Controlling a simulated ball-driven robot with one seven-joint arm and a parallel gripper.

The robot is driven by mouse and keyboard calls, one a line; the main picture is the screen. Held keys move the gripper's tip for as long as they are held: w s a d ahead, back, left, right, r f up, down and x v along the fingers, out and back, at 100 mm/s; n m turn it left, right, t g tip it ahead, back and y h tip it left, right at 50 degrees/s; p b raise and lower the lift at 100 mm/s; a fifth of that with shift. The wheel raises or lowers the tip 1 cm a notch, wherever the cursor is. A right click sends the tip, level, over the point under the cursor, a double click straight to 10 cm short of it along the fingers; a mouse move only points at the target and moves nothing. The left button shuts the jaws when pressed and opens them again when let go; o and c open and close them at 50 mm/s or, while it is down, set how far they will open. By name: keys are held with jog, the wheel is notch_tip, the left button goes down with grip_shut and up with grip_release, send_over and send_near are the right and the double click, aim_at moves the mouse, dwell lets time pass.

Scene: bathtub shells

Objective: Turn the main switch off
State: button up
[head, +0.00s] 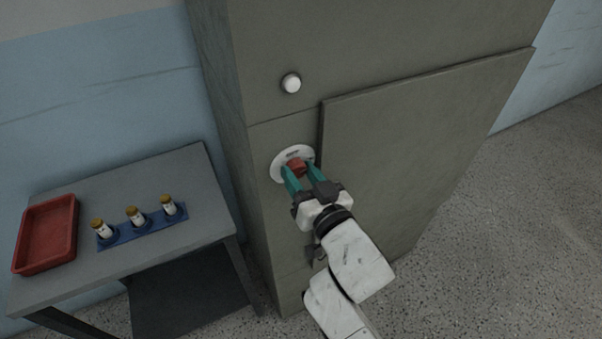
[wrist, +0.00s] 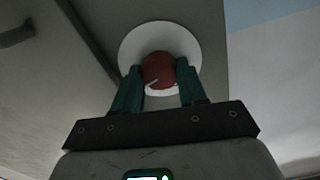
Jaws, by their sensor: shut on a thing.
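The main switch is a red knob (head: 297,166) on a round white plate (head: 279,164) on the front of the grey cabinet (head: 285,225). My gripper (head: 298,171) is at the knob, with its green fingers on either side of it, shut on it. In the wrist view the red knob (wrist: 158,68) sits between the two fingertips, in front of the white plate (wrist: 135,45). A pale mark shows at the knob's lower edge there. The lettering on the plate is too small to read, and the fingers hide part of the knob.
A white round button or lamp (head: 291,83) is above the switch. A raised panel (head: 420,150) is to its right. At left, a grey table (head: 200,165) holds a red tray (head: 47,235) and a blue rack (head: 150,228) with several capped bottles. Open floor (head: 510,240) lies right.

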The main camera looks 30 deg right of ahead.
jog(key=n, duration=0.3)
jog(key=shift+n+p, duration=0.35)
jog(key=shift+n, duration=0.05)
jog(key=n+p, duration=0.1)
jog(key=n, duration=0.2)
jog(key=shift+n, duration=0.3)
jog(key=n+p, duration=0.1)
jog(key=n, duration=0.3)
jog(key=shift+n+p, duration=0.4)
jog(key=shift+n, duration=1.3)
jog(key=o, duration=1.1)
jog(key=shift+c, duration=0.2)
